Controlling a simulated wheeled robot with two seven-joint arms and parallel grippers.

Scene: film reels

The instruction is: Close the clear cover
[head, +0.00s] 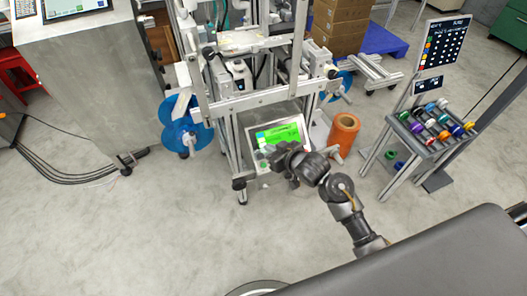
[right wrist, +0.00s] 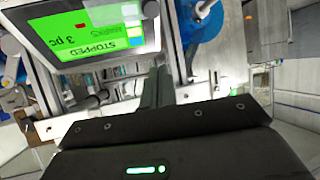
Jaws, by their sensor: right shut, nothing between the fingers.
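The machine (head: 270,98) is an open metal frame with a green-lit control screen (head: 278,135) at its front. I cannot make out the clear cover for certain in either view. My right gripper (head: 268,150) is in front of the screen's lower edge and hides part of it. In the right wrist view its dark fingers (right wrist: 156,88) are together with nothing between them. The screen shows upside down there (right wrist: 80,28), reading "STOPPED" and "3 pc", left of the fingers. I cannot tell whether the fingers touch anything. My left gripper is not in view.
Blue reels (head: 186,133) hang at the machine's left side. An orange roll (head: 344,130) stands on the floor to its right. A rack of coloured spools (head: 435,125) is further right. A grey cabinet (head: 90,75) stands left. The floor at front left is clear.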

